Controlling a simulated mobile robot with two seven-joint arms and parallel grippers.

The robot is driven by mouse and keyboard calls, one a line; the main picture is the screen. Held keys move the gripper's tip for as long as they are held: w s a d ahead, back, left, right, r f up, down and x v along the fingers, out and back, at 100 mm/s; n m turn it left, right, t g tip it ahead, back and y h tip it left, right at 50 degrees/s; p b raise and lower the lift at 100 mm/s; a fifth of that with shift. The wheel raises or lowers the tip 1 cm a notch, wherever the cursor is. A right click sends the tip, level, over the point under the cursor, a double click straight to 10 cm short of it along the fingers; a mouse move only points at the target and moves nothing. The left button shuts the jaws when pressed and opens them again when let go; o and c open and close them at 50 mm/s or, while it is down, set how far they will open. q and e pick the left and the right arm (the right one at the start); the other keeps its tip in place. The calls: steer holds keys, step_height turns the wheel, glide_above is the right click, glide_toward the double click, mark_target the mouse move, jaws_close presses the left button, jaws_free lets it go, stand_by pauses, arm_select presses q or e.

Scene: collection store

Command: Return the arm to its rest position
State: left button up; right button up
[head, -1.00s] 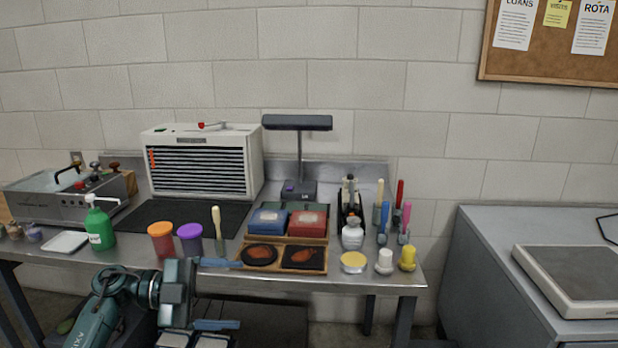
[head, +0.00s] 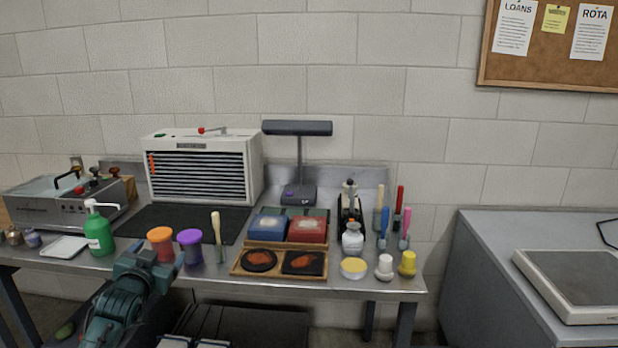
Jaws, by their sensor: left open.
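My left arm, teal and dark grey, comes in from the lower left in the head view. Nothing shows between the fingers. It is in front of the orange-lidded jar (head: 161,240), partly covering it. I cannot tell whether they touch. My right gripper is not in view.
The steel table (head: 350,287) holds a purple-lidded jar (head: 190,246), a green pump bottle (head: 98,232), a wooden tray (head: 283,248), a lamp (head: 298,160) and a white slatted unit (head: 203,165). A grey cabinet (head: 500,250) stands at right.

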arm_select(q)
steer(key=s+d+f+m+g+h, duration=0.1)
steer(key=s+d+f+g, duration=0.1)
steer(key=s+d+f, duration=0.5)
steer(key=s+d+f+g+h, duration=0.15)
steer(key=s+d+f, duration=0.25)
steer(key=s+f, duration=0.55)
steer(key=s+d+f+g, duration=0.1)
steer(key=s+d+f, duration=0.1)
steer(key=s, duration=0.5)
steer(key=s+d+f+h, duration=0.1)
steer(key=s+d+f, duration=0.1)
steer(key=s+d, duration=0.2)
steer(key=s+d+f+g+h, duration=0.1)
steer(key=s+d+f, duration=0.2)
steer(key=s, duration=0.7)
steer(key=shift+s+n+g, duration=0.35)
steer(key=shift+s+n, duration=0.05)
